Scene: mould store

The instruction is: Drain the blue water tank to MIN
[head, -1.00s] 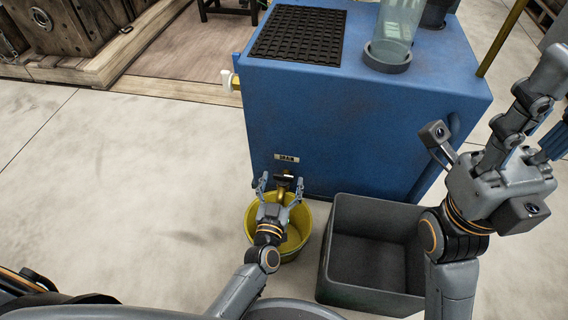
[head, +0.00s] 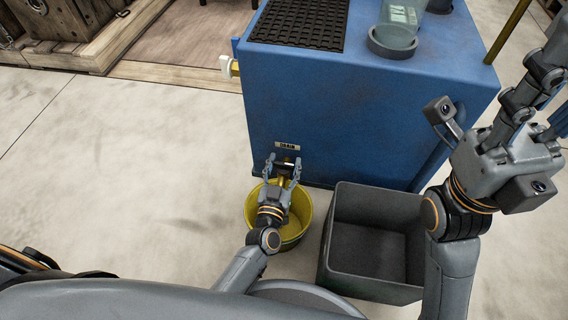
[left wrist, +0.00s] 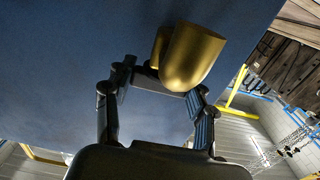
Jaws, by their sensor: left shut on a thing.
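The blue water tank (head: 365,125) stands in front of me. Low on its face, under a DRAIN label (head: 287,146), is a brass drain tap with a dark handle (head: 287,161). My left gripper (head: 284,163) is shut on this handle. In the left wrist view, the brass tap body (left wrist: 190,57) shows large, just beyond the fingers. A yellow bucket (head: 304,219) stands on the floor under the tap and gripper. I cannot tell whether it holds water. A clear cylinder (head: 402,17) stands on the tank. My right gripper (head: 545,95) is raised at the right, open and empty, partly cut off.
An open grey crate (head: 372,289) stands right of the bucket, close to the tank. A white-tipped fitting (head: 226,66) sticks out of the tank's left side. A black grid mat (head: 298,24) lies on its top. The floor (head: 120,150) at the left is clear.

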